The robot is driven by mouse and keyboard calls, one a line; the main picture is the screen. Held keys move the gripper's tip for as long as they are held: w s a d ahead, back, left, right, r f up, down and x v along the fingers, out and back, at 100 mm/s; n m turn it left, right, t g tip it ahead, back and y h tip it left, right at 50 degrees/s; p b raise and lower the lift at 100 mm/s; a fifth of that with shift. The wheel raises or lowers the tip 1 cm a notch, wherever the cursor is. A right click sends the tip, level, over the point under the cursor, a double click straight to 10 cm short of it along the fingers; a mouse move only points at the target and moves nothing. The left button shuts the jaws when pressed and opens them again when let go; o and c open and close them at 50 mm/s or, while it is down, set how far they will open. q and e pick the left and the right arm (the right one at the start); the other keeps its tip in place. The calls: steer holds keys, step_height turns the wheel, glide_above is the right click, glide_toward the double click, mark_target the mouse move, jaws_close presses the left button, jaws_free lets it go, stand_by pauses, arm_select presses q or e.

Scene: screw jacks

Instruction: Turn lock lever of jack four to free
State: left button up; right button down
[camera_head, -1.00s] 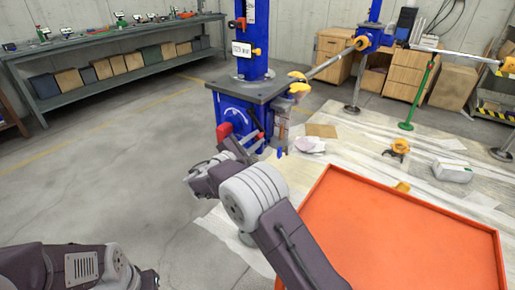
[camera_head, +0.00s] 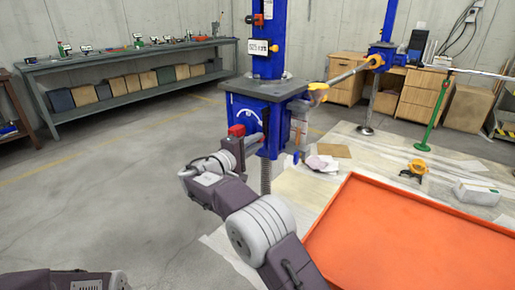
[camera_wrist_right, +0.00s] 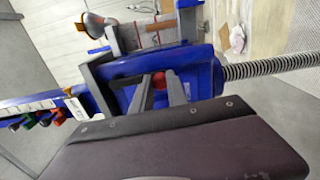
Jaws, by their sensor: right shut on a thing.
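The blue screw jack (camera_head: 268,100) stands upright just beyond my right arm, with a grey top plate and a small white sign on its post. The sign is too small to read surely. The lock lever's red end (camera_head: 237,130) shows at the front left of the jack body. My right gripper (camera_head: 250,141) is at the jack's front, partly hidden by its own wrist. In the right wrist view, its two grey fingers stand on either side of the red lever end (camera_wrist_right: 160,80), shut on it. Only part of my left arm shows at the bottom left; its gripper is out of view.
An orange tray table (camera_head: 415,240) fills the lower right. A pale sheet (camera_head: 300,180) with scattered items covers the floor behind it. A yellow-handled bar (camera_head: 345,75) reaches from the jack's right. A grey workbench (camera_head: 130,65) stands along the back wall. Floor at left is clear.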

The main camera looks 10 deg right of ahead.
steer(key=shift+w+a+m, duration=0.15)
steer(key=shift+m, duration=0.15)
stand_by(0.4)
steer(key=c, duration=1.3)
jaws_free()
steer(key=p+v, duration=0.1)
steer(key=v, duration=0.8)
steer(key=shift+p, duration=0.4)
